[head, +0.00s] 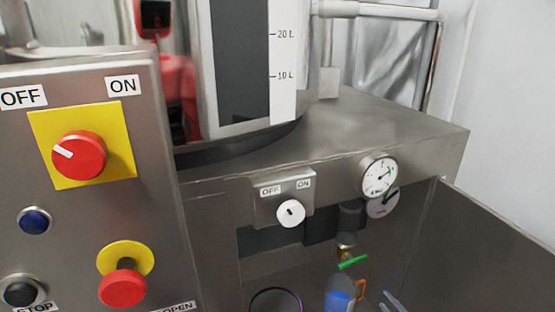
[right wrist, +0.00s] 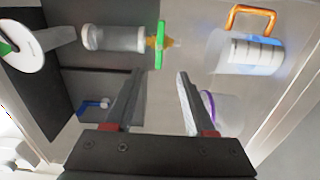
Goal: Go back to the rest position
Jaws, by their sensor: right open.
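My right gripper (head: 381,299) shows only as pale fingertips at the bottom edge of the head view, low in front of the steel cabinet. In the right wrist view the right gripper (right wrist: 159,76) has its two fingers spread apart with nothing held between them. Beyond the fingertips in that view is a valve with a green handle (right wrist: 159,45), which also shows in the head view as a green handle (head: 353,262). The fingers look apart from it. My left gripper is in neither view.
A control panel (head: 140,180) with a red switch (head: 79,155) stands at left. The steel cabinet (head: 330,145) carries a white knob (head: 291,213) and a gauge (head: 379,176). A clear container with an orange handle (right wrist: 252,18) is near the right gripper.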

